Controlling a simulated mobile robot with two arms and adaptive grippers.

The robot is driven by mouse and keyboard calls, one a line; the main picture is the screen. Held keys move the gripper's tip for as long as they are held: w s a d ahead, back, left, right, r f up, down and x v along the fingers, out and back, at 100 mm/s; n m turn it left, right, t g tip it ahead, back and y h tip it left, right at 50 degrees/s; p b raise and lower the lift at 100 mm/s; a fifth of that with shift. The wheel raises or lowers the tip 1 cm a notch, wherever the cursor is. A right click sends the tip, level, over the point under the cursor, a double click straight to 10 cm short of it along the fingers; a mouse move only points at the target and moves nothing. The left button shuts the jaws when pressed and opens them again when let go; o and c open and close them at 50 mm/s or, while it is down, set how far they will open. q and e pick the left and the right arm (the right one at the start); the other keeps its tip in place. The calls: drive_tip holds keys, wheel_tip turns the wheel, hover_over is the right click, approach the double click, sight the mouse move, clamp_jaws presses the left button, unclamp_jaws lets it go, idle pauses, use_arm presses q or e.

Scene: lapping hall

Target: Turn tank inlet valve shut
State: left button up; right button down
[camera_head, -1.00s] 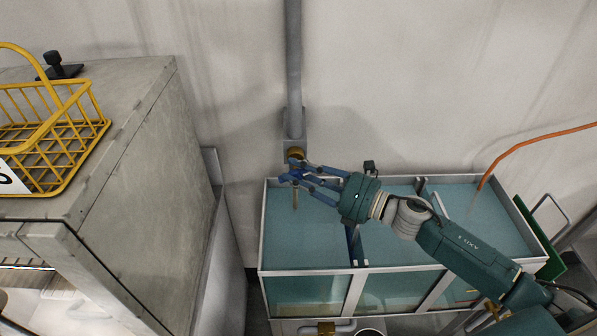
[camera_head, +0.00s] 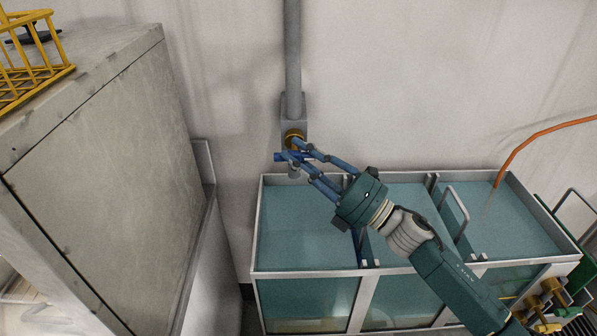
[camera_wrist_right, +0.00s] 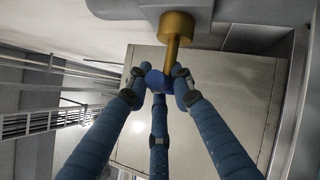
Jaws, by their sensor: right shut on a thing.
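The tank inlet valve is on the wall above the left end of the tank (camera_head: 264,235). Its brass body (camera_head: 294,137) sits at the foot of a grey pipe and also shows at the top of the right wrist view (camera_wrist_right: 177,28). A blue handle (camera_head: 279,157) lies roughly level in front of it, and its end shows in the wrist view (camera_wrist_right: 155,80). My right gripper (camera_head: 291,150) is shut on the handle, its blue fingers around it and partly hiding it. A short grey spout (camera_head: 294,171) points down below. My left gripper is not in view.
A large grey cabinet (camera_head: 105,150) stands at the left with a yellow wire basket (camera_head: 30,75) on top. The grey pipe (camera_head: 293,55) runs up the wall. An orange hose (camera_head: 535,135) dips into the tank's right part. The wall above the tank is otherwise clear.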

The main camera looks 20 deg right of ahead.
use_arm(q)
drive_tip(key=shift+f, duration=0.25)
use_arm(e)
drive_tip(key=c, duration=1.5)
unclamp_jaws()
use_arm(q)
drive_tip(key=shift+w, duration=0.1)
use_arm(e)
drive_tip(key=shift+d, duration=0.1)
drive_tip(key=shift+s+d+f, duration=0.15)
drive_tip(key=shift+s+f, duration=0.1)
drive_tip(key=v, duration=1.1)
drive_tip(key=shift+s, duration=0.15)
drive_tip(key=shift+f, duration=0.15)
